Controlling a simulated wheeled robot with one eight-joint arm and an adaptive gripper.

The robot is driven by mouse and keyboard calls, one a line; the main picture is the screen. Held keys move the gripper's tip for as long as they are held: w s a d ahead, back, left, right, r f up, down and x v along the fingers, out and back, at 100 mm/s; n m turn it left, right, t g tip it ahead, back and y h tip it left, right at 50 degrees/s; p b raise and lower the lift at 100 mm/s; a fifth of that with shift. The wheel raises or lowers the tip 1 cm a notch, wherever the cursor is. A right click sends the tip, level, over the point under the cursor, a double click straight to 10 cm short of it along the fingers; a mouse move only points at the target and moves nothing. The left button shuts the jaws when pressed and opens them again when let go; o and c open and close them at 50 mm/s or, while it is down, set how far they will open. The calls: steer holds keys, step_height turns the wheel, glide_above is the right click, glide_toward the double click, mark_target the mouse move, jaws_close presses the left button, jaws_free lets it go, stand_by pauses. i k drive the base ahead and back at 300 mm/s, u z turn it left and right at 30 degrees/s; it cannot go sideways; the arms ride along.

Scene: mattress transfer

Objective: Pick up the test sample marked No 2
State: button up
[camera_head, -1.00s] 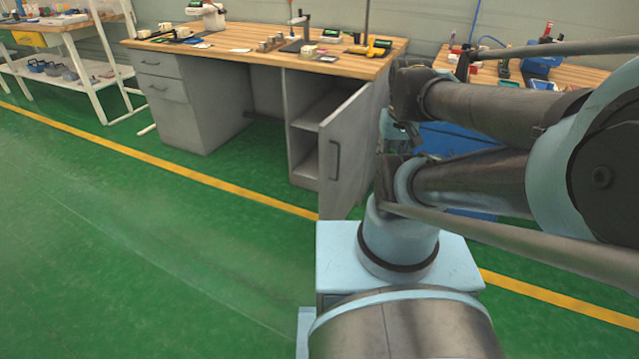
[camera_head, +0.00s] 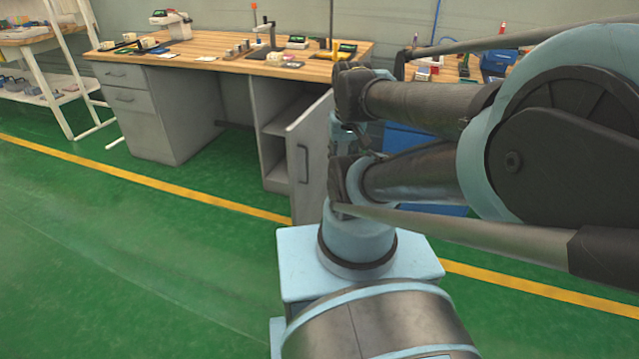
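A wooden-topped workbench (camera_head: 215,65) stands ahead with several small items on it. A row of small grey-brown blocks (camera_head: 243,47) sits near the middle of its top. A few small white, dark-faced pieces (camera_head: 148,42) lie at its left end. I cannot read any number, so I cannot tell which item is the sample marked No 2. My arm fills the right side of the view, folded, in front of the bench's right end. I cannot make out my gripper's fingers.
The bench's cabinet door (camera_head: 305,165) hangs open toward me, close to my arm. A white shelf rack (camera_head: 62,95) stands at the left. A second bench (camera_head: 450,72) is partly behind my arm. Green floor (camera_head: 110,255) is clear at left and front.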

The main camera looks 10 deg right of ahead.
mark_target(146, 42)
steer(key=u, duration=1.75)
steer(key=i, duration=3.2)
steer(key=z, duration=0.2)
